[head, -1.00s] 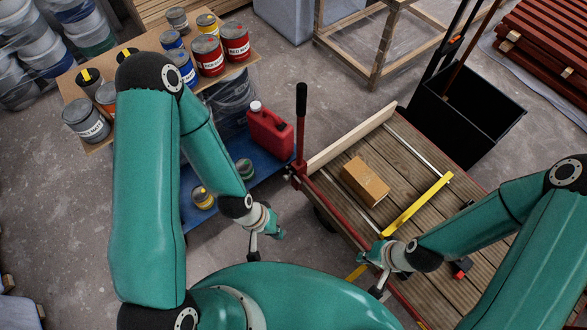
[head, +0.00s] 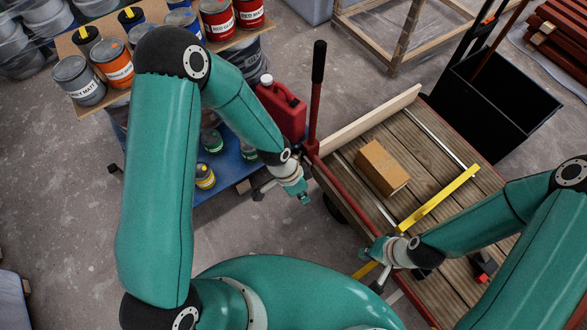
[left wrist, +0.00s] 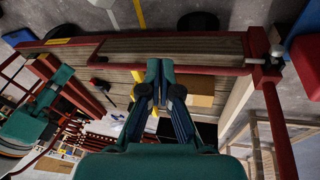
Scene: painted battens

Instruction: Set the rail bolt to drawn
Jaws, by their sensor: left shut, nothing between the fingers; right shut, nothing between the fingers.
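The trolley's red side rail (head: 346,198) runs along the near-left edge of its wooden deck. It also crosses the top of the left wrist view (left wrist: 180,70). A small silver fitting, which looks like the rail bolt (left wrist: 277,51), shows at the rail's right end, beside a red post. I cannot tell its setting. My left gripper (head: 305,199) is shut and empty, just outside the rail below its post end. Its closed fingers (left wrist: 160,66) point at the rail in the wrist view. My right gripper (head: 366,252) is shut and empty by the rail's nearer part.
A cardboard box (head: 382,168) and a yellow bar (head: 438,199) lie on the deck. A red and black lever (head: 316,95) stands at the rail's far end. A red jerrycan (head: 281,108) and paint tins are on the shelf unit left of it. Grey floor lies between.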

